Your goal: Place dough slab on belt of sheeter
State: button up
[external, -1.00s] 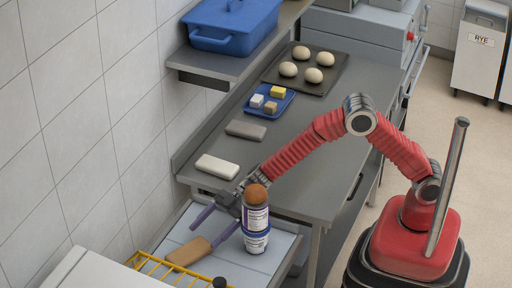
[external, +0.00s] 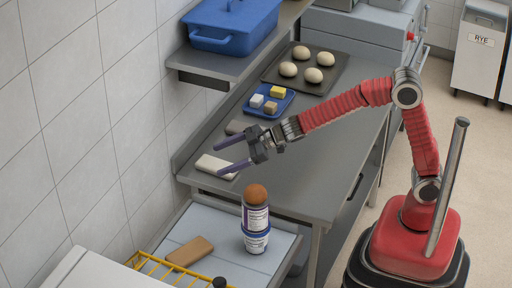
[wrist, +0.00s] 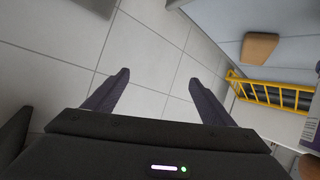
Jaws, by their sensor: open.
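A tan dough slab (external: 190,251) lies flat on the pale blue-grey belt (external: 215,220) of the sheeter, close to the yellow guard. The slab (wrist: 260,47) and belt (wrist: 223,22) also show at the upper right of the wrist view. My gripper (external: 221,158) is open and empty, raised clear of the belt over the near-left part of the counter. In the wrist view my gripper (wrist: 157,78) has its two fingers spread with only floor or wall tiles between them.
A labelled canister (external: 256,218) with a brown ball-shaped top stands on the belt, right of the slab. The yellow guard (external: 165,268) borders the belt. On the counter are a white slab (external: 208,164), a grey slab, a blue tray (external: 254,99) and a dough-ball tray (external: 327,83).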

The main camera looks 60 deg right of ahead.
jog(key=s+d+r+m+g+h, duration=0.1)
jog(key=s+d+r+m+h, duration=0.2)
jog(key=s+d, duration=0.55)
jog(key=s+d+r+m+h, duration=0.25)
jog(key=s+d, duration=0.35)
jog(key=d, duration=0.6)
jog(key=s+d+f+m+g, duration=0.1)
jog(key=s+d+f+g, duration=0.1)
jog(key=s, duration=1)
jog(key=s+d+f+m+g, duration=0.1)
jog(key=s+f, duration=0.3)
jog(key=s, duration=0.8)
jog(key=shift+s+d+g, duration=0.2)
jog(key=shift+d+g, duration=0.45)
jog(key=shift+g, duration=0.25)
jog(key=shift+m+h, duration=0.25)
